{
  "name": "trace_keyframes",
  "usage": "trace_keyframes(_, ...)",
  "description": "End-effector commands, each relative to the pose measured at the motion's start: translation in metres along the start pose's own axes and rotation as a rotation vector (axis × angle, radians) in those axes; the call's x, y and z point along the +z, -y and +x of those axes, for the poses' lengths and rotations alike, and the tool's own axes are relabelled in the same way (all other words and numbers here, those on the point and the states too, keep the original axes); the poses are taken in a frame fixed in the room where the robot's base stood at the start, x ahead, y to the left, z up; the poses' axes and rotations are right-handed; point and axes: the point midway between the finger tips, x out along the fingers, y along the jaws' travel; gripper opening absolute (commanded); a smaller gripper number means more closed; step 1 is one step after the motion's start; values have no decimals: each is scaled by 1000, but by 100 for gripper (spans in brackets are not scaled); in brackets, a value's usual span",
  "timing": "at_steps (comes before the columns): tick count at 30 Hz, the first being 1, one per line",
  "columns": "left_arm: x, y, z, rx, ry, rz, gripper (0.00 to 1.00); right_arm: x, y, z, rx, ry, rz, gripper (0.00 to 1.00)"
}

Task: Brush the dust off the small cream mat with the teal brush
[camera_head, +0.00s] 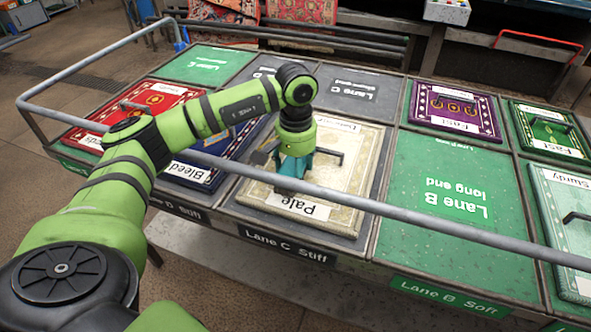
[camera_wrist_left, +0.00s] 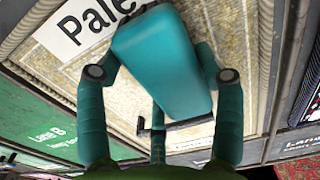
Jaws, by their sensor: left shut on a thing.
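The small cream mat (camera_head: 345,170), with a white label reading "Pale", lies on the Lane C Soft or Stiff end panel near the front; its mottled surface also fills much of the left wrist view (camera_wrist_left: 185,140). My left gripper (camera_head: 296,158) points down over the mat's left part. It is shut on the teal brush (camera_wrist_left: 158,62), whose block sits between the fingers. In the head view the brush (camera_head: 291,168) is low at the mat, partly hidden by my gripper; I cannot tell whether its bristles touch. Dust is hard to make out. My right gripper is not in view.
A grey rail (camera_head: 420,212) crosses in front of the mat. A dark handle (camera_head: 328,154) stands up on the mat close to my gripper. A blue "Bleed" mat (camera_head: 205,172) lies left; the green Lane B panel (camera_head: 440,235) on the right is bare.

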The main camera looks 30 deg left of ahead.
Motion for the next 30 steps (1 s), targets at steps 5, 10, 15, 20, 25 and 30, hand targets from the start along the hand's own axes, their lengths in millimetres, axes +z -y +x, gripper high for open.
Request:
trace_keyframes(5,0,21,3,-4,1,-5,26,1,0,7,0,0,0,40)
trace_keyframes(10,0,28,2,-4,2,-4,26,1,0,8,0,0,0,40)
trace_keyframes(15,0,46,2,-4,2,-7,26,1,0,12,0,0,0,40)
trace_keyframes(20,0,56,1,-3,2,-4,26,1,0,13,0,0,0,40)
trace_keyframes(25,0,46,0,-1,2,1,26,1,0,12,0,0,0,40)
trace_keyframes(30,0,27,2,-1,1,2,26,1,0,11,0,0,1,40)
